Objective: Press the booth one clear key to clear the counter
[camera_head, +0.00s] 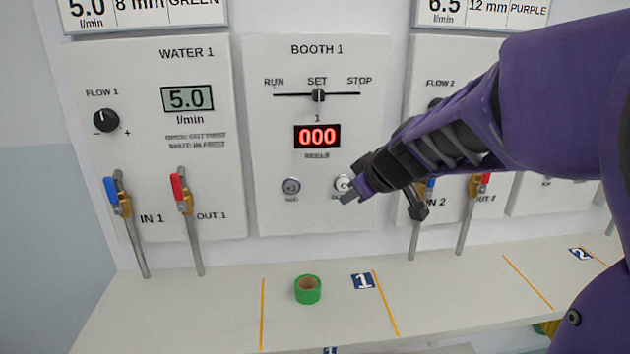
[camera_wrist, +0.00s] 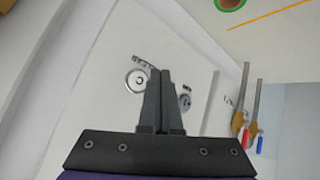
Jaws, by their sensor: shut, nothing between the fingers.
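The Booth 1 panel (camera_head: 262,120) is a white board on the wall. Its red counter display (camera_head: 317,136) reads 000 above the word REELS. The clear key (camera_head: 342,184) is a round light button at the lower right of the panel, partly hidden by my gripper. The add key (camera_head: 291,187), marked +1, sits to its left. My gripper (camera_head: 358,193) is shut and empty, its tips at the clear key's right side. In the wrist view, the clear key (camera_wrist: 136,81) shows just left of the shut fingertips (camera_wrist: 160,73); I cannot tell whether they touch the panel.
The Water 1 panel (camera_head: 150,75) stands left, with blue-handled (camera_head: 118,195) and red-handled (camera_head: 182,192) valves. A green tape roll (camera_head: 308,289) lies on the shelf (camera_head: 210,310) beside a number 1 label (camera_head: 362,281). More valves stand behind my arm at right.

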